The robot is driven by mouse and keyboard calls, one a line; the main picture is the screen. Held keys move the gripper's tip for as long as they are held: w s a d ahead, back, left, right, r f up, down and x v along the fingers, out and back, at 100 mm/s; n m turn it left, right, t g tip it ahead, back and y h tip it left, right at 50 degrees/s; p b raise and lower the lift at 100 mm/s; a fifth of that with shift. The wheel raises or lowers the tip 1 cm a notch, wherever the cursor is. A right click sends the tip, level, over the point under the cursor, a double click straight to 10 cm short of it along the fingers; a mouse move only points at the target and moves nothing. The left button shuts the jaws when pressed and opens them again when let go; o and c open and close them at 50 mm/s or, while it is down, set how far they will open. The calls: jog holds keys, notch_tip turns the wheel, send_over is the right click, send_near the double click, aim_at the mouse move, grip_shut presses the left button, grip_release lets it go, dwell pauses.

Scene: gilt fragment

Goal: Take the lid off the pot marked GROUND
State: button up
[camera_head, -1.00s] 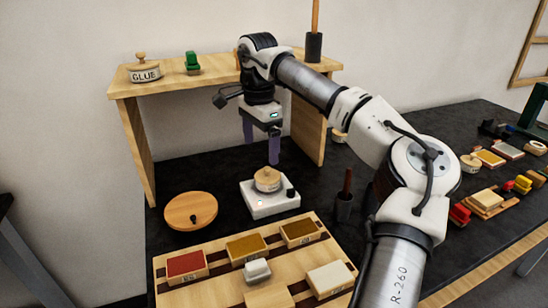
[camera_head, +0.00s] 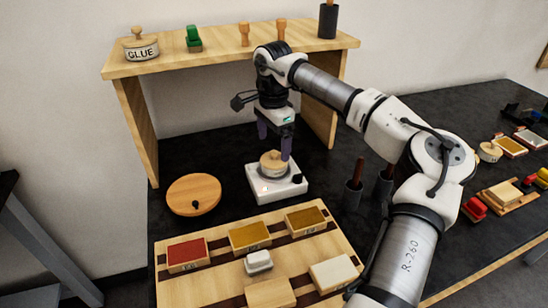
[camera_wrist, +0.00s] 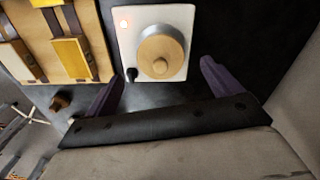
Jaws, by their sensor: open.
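A small pot (camera_head: 273,169) with a pale wooden knobbed lid (camera_head: 273,157) stands on a white warmer plate (camera_head: 262,190) with a small light and dark knob. I can read no mark on this pot. My gripper (camera_head: 274,144) points down just above and behind it, with dark purple fingers apart and nothing between them. In the wrist view, the round lid (camera_wrist: 160,56) lies ahead of the open gripper (camera_wrist: 160,85), roughly centred between the fingers. Another knobbed-lid pot (camera_head: 141,48), marked GLUE, is on the shelf. A third lidded pot (camera_head: 489,152) stands at right, its mark unreadable.
The wooden shelf (camera_head: 225,58) stands over the back of the black table. A round wooden disc (camera_head: 194,193) lies left of the warmer. A wooden tray (camera_head: 205,280) with coloured blocks is in front. Dark holders (camera_head: 352,196) with sticks stand right of the warmer.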

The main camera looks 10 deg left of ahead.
aim_at(274, 152)
notch_tip(274, 152, down, 4)
jog(key=shift+w+f+p, duration=0.1)
jog(key=shift+p, duration=0.55)
jog(key=c, duration=1.1)
